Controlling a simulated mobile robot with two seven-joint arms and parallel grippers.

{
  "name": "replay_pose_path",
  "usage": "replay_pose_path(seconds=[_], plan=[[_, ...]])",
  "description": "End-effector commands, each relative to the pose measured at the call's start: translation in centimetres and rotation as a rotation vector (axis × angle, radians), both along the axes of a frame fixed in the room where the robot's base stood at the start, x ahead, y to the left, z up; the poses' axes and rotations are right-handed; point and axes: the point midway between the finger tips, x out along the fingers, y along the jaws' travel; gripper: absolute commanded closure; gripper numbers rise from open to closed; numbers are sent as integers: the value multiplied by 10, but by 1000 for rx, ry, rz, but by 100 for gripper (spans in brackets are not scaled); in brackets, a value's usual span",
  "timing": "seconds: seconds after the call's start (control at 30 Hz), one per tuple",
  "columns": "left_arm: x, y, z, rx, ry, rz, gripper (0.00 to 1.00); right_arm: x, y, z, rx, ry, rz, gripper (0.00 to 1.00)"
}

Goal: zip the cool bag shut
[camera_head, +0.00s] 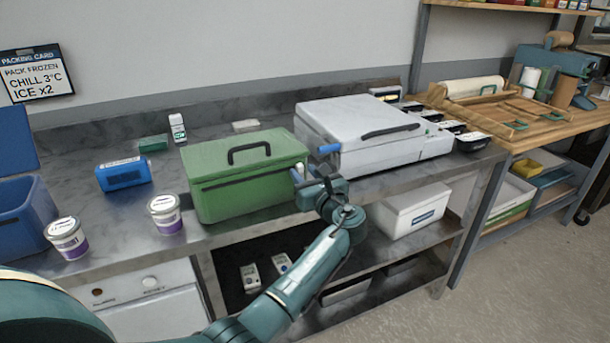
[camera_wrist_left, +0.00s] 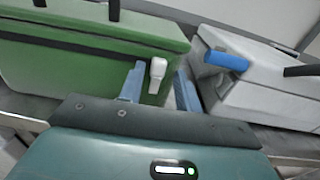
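The cool bag (camera_head: 235,189) is a green box with a black top handle, standing on the steel bench with its lid down. A dark line runs along its front below the lid. A white zip pull (camera_head: 299,169) sits at the bag's right end; it also shows in the left wrist view (camera_wrist_left: 157,72). My left gripper (camera_head: 308,177) is at that end. In the left wrist view its two blue fingers (camera_wrist_left: 158,85) are apart, with the pull between them. I see no clear contact between fingers and pull. My right gripper is not in view.
A grey machine (camera_head: 375,143) with a blue handle (camera_head: 328,149) stands close right of the bag. Two white tubs (camera_head: 165,213), a blue pack (camera_head: 123,175) and a blue open box (camera_head: 27,215) are to the left. A white box (camera_head: 410,212) sits on the lower shelf.

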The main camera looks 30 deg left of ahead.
Motion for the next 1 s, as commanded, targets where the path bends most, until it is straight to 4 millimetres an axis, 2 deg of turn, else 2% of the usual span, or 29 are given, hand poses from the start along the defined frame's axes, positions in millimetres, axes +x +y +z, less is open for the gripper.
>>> replay_pose_path(seconds=[0.37, 0.47, 0.8, 1.0], plan=[[-3, -4, -1, 0, 0, 1, 62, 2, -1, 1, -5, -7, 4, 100], [-11, -14, -1, -1, 0, 0, 62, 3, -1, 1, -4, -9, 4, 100], [-57, -72, -2, -2, 0, -1, 62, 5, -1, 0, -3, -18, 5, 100], [-76, -95, -1, -1, 0, 0, 62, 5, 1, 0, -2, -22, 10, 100]])
